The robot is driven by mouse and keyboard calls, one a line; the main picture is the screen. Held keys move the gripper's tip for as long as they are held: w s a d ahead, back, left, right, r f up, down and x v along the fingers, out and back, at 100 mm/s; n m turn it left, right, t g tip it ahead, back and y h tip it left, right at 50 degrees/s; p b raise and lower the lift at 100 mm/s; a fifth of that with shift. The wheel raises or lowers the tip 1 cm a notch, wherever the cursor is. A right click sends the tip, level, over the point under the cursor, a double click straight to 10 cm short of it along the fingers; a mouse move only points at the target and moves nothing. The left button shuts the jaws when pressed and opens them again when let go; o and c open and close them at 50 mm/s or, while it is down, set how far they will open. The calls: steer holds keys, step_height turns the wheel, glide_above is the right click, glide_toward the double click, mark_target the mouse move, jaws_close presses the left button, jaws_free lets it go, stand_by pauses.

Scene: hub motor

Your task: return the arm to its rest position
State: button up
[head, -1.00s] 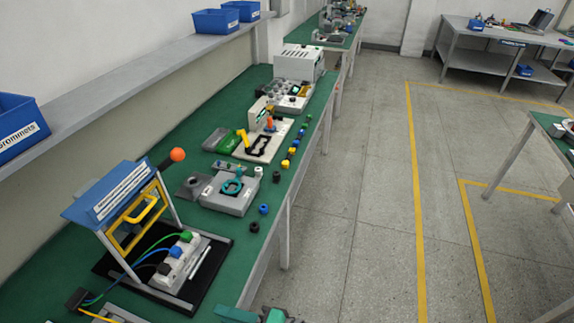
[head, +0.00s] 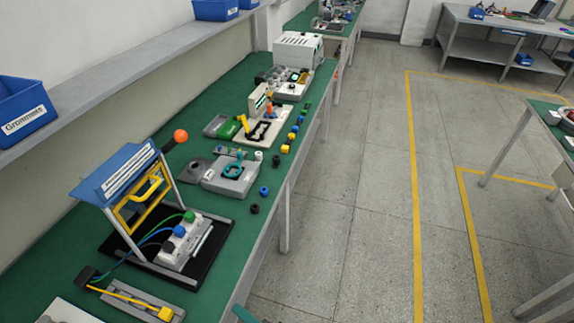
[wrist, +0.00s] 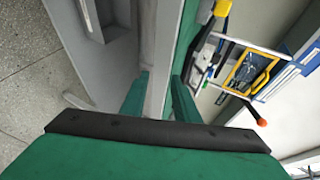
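In the wrist view my gripper (wrist: 160,80) has its two green fingers apart, with nothing between them. The grey-white edge of the bench shows through the gap. A blue-topped test stand (wrist: 252,72) with a yellow handle lies beyond the fingers, to the right and apart from them. The head view shows only a small green piece of my arm or gripper at the bottom edge, low beside the front edge of the green bench (head: 215,235). The rest of the arm is out of that view.
The test stand (head: 112,178) also shows in the head view, with an orange ball on its lever. A grey fixture (head: 231,177) and small coloured caps lie farther along the bench. A blue bin (head: 27,105) sits on the shelf. The floor (head: 350,225) to the right is clear.

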steer(key=s+d+f+t+h, duration=0.3)
steer(key=s+d+f+h, duration=0.1)
steer(key=s+d+h, duration=0.5)
steer(key=s+d+r+n+t+h, duration=0.1)
steer(key=s+d+r+n+t, duration=0.1)
steer(key=s+r+n, duration=0.5)
steer(key=shift+s+r+t, duration=0.8)
steer(key=shift+s+r, duration=0.25)
steer(key=shift+r, duration=0.7)
